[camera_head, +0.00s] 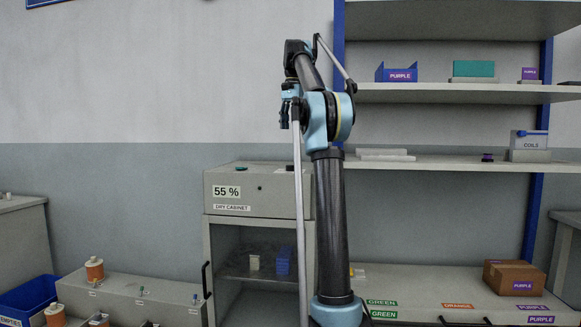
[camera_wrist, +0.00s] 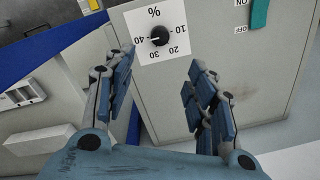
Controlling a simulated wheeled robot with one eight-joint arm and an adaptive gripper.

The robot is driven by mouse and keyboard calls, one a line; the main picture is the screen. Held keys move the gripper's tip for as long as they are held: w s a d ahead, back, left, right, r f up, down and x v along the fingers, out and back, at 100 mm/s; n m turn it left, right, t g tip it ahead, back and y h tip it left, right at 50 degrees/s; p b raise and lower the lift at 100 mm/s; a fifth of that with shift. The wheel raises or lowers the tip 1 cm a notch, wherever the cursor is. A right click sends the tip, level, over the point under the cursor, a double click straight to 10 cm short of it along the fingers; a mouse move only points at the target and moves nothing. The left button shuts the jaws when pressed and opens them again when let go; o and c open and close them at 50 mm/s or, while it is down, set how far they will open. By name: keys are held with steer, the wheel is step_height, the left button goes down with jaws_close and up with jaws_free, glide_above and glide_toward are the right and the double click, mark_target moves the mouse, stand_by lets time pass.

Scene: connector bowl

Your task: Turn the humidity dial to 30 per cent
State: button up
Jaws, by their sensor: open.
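The humidity dial (camera_wrist: 159,36) is a round black knob on a white scale plate (camera_wrist: 178,17) marked %, 10, 20, 30 and 40 in the wrist view. The lettering appears upside down. A small pale mark on the knob seems to point left, toward 40. My gripper (camera_wrist: 160,64) is open and empty, one finger to each side below the dial, apart from the knob. My gripper (camera_head: 285,112) also shows small in the head view, high by the upper arm. I cannot make out the dial in the head view.
A teal switch (camera_wrist: 260,14) marked ON and OFF is on the same grey panel (camera_wrist: 235,60). In the head view the dry cabinet (camera_head: 215,178) reads 55 %. Shelves with bins (camera_head: 398,74) stand right; spools (camera_head: 94,268) and a blue bin (camera_head: 30,296) are at lower left.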

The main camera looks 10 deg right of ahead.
mark_target(290, 168)
steer(key=f, duration=1.6)
steer(key=shift+w+a+f, duration=0.15)
steer(key=shift+w+a, duration=0.05)
steer(key=shift+a, duration=0.05)
steer(key=shift+c, duration=0.2)
steer(key=c, duration=1)
